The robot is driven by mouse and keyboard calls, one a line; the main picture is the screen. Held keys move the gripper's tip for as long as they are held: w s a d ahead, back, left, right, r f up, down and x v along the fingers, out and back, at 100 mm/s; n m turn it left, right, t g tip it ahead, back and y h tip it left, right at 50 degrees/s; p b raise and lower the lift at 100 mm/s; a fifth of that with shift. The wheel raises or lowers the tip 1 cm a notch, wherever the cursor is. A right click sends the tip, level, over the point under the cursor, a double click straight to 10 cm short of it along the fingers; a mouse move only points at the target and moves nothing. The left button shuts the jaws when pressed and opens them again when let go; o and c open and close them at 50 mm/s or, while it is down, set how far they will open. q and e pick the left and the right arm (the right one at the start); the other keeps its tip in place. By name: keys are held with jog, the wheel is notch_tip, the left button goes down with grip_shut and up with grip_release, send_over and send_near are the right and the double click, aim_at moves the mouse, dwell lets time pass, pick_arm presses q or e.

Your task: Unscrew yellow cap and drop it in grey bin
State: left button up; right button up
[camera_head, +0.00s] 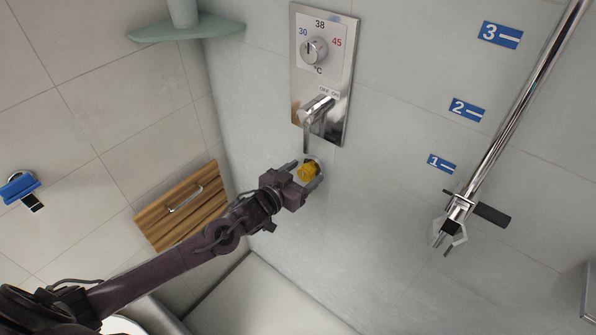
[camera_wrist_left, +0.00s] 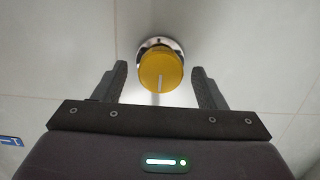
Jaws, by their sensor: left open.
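The yellow cap (camera_head: 308,172) sits on a round chrome fitting (camera_head: 318,163) on the tiled wall, below the shower control panel. In the left wrist view the cap (camera_wrist_left: 161,71) is round with a pale line on its face, and the chrome fitting (camera_wrist_left: 148,43) shows behind it. My left gripper (camera_head: 306,173) is open, with one finger on each side of the cap. In the left wrist view gaps show between the cap and both fingers. My right gripper is not in view. No grey bin can be made out.
The metal control panel (camera_head: 337,74) with its lever (camera_head: 307,134) is just above the left gripper. A green corner shelf (camera_head: 190,29) is at upper left, a wooden slatted panel (camera_head: 190,212) at left. A chrome rail (camera_head: 520,100) with a holder stands at right.

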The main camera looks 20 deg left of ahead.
pick_arm(q)
jog(key=shift+c, duration=0.3)
jog(key=c, duration=1)
jog(key=shift+r+n+p, duration=0.1)
jog(key=shift+n+p, duration=0.5)
jog(key=shift+a+n+h+p, duration=0.1)
jog(key=shift+n+h+p, duration=0.25)
jog(key=shift+n, duration=0.55)
jog(key=shift+a+n+p, duration=0.1)
jog(key=shift+n+p, duration=0.75)
jog(key=shift+n, duration=0.05)
jog(key=shift+f+n+h, duration=0.2)
jog(key=shift+n+h, duration=0.15)
jog(key=shift+n, duration=0.25)
